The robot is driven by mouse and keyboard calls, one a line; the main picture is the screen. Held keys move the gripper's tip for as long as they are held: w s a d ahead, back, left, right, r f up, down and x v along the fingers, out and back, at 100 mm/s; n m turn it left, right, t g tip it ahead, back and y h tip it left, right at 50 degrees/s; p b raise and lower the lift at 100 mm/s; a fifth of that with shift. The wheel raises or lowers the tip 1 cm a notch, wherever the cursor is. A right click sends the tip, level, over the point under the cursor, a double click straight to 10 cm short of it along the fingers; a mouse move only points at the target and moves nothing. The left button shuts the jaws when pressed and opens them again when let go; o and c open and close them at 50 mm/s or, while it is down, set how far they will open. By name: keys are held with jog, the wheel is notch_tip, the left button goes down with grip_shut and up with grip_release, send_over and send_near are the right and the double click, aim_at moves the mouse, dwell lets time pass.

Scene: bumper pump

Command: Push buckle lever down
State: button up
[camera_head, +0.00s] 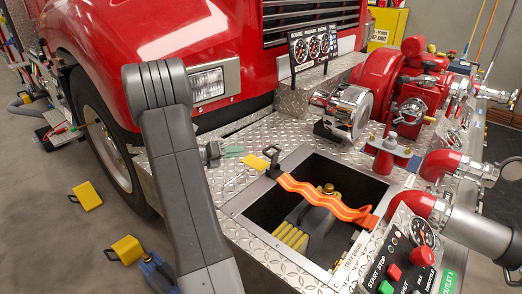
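An orange strap with yellow stripes (322,199) runs across an open bin in the diamond-plate deck. A black buckle with a raised loop-shaped lever (272,156) is at the strap's far left end, by the bin's rim. The lever stands up at a tilt. My gripper (238,151) shows small, to the right of my grey arm link, with a greenish tip pointing right. It appears left of the buckle and apart from it. I cannot make out a gap between its fingers, and the arm hides part of its wrist.
A yellow plate (256,162) lies between my gripper and the buckle. The bin (240,207) holds a dark case and yellow items. A chrome cylinder (345,108), red pump piping (405,85) and a button panel (402,262) stand right. The red truck (200,35) rises behind.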

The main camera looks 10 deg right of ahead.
aim_at(266, 150)
jog(key=x, duration=1.3)
jog(key=shift+s+d, duration=0.15)
grip_shut()
